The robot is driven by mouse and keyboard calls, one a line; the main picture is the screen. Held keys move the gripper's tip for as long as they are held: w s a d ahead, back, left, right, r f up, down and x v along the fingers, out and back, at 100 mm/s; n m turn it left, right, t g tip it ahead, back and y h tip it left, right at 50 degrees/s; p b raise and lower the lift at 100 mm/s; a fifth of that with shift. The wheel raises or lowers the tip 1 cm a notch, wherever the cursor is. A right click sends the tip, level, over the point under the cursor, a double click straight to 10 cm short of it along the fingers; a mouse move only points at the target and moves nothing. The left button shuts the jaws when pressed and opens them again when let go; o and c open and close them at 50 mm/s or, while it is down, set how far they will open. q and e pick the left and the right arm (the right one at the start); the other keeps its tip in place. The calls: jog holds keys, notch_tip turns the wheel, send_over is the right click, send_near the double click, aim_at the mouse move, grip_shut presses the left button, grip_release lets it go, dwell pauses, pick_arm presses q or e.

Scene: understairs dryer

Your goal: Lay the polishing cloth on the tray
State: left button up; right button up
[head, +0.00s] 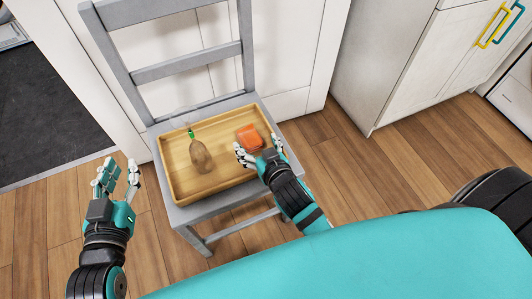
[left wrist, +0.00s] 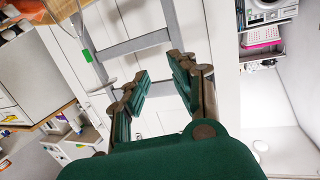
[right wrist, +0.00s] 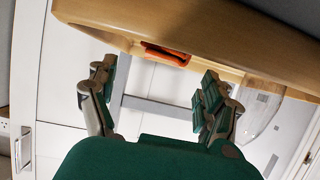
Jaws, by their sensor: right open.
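The wooden tray (head: 176,193) rests on the seat of a grey chair. The orange polishing cloth (head: 249,134) lies on the tray near its right end, looking folded into a small pad. It also shows as an orange strip in the right wrist view (right wrist: 166,54). My right gripper (head: 258,152) is open just in front of the cloth, over the tray's near right edge. Its fingers stand apart with nothing between them in the right wrist view. My left gripper (head: 118,172) is open and empty, left of the chair and clear of the tray.
A clear, brownish bottle-like item (head: 201,157) with a green part lies on the tray left of the cloth. The grey chair's back (head: 188,68) rises behind the tray. White cabinets (head: 395,60) stand at the right. Wooden floor is free around the chair.

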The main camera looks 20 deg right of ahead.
jog(key=p+v, duration=0.1)
jog(key=v, duration=0.5)
jog(key=shift+s+r, duration=0.25)
jog(key=shift+s+d+r, duration=0.15)
jog(key=shift+d+r, duration=0.05)
jog(key=shift+r, duration=0.05)
pick_arm(q)
jog(key=s+a+f+g+y, duration=0.1)
jog(key=s+a+f+g, duration=0.1)
jog(key=s+f+g, duration=0.2)
jog(key=shift+f+g, duration=0.4)
jog(key=shift+f, duration=1.1)
pick_arm(e)
jog(key=shift+s+d+r+n+g+y, duration=0.15)
jog(key=shift+s+r+n+g+y, duration=0.25)
jog(key=shift+r, duration=0.4)
jog(key=shift+s+d+r+n+g+y, duration=0.1)
jog(key=shift+s+r+n+g+y, duration=0.25)
jog(key=shift+r, duration=0.4)
jog(key=shift+s+d+r+n+g+y, duration=0.15)
jog(key=shift+s+r+n+g+y, duration=0.15)
jog(key=shift+r+n+g, duration=0.35)
